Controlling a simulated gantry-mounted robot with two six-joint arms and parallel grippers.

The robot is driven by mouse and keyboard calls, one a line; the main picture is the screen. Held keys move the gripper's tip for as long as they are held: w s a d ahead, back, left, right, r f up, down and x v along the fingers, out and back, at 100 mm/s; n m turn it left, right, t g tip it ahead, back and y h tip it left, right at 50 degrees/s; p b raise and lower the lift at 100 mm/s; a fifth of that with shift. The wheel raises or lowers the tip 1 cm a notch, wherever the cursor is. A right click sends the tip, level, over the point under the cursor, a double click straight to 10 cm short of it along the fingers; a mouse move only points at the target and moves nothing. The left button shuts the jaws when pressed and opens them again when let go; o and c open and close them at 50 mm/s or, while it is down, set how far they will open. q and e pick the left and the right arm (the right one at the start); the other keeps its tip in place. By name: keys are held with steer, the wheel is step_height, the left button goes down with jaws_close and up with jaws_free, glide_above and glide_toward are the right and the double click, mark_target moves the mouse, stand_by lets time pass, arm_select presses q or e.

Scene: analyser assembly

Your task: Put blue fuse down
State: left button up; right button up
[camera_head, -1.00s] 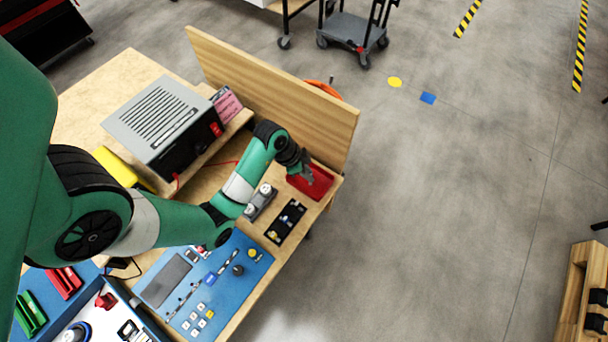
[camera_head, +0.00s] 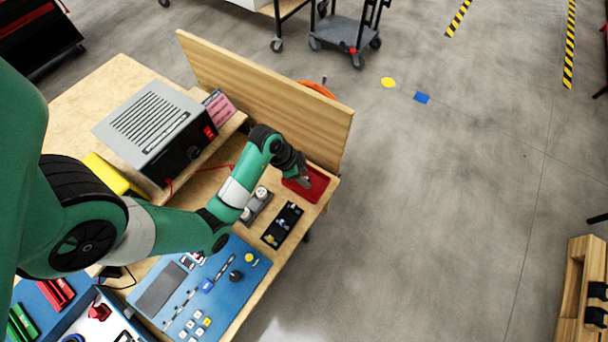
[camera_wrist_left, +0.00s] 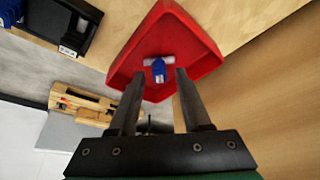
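The blue fuse (camera_wrist_left: 158,72), a small blue body with a whitish crosspiece at one end, shows inside the red tray (camera_wrist_left: 190,36) in the left wrist view. My left gripper (camera_wrist_left: 158,84) is open, with a clear gap between each finger and the fuse. In the head view the left gripper (camera_head: 304,182) is over the red tray (camera_head: 318,186) at the bench's far right corner; the fuse cannot be made out there. My right gripper is in neither view.
A black tray (camera_head: 271,241) with small parts and a grey holder (camera_head: 255,212) lie near the red tray. A wooden panel (camera_head: 270,95) stands along the bench's back edge. A grey instrument box (camera_head: 150,120) sits left of my arm.

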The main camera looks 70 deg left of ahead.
arm_select(q)
steer(key=shift+r, duration=0.3)
steer(key=p+v, duration=0.7)
steer(key=v, duration=0.5)
steer(key=shift+r, duration=0.35)
